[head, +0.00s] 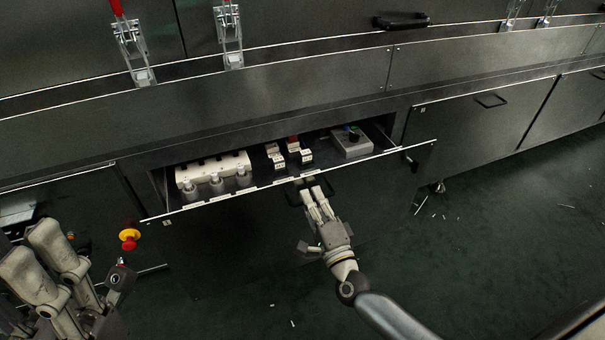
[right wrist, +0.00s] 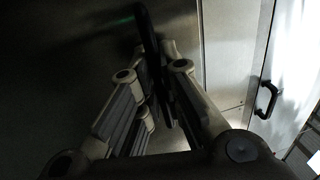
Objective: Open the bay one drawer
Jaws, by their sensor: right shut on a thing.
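The bay drawer (head: 240,235) stands pulled out from the dark dryer front, its open top showing the contents. Its dark handle (head: 293,196) is at the middle of the drawer front. My right gripper (head: 312,192) is shut on this handle. In the right wrist view the dark handle bar (right wrist: 149,45) runs between the fingers, which partly hide it. My left gripper (head: 48,248) is at the lower left, away from the drawer, its fingers apart with nothing seen between them.
Inside the drawer are a white block with cylinders (head: 213,175), small terminal blocks (head: 290,152) and a grey box with a knob (head: 351,143). A red and yellow button (head: 129,239) is left of the drawer. A closed neighbouring panel (head: 480,125) is at right.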

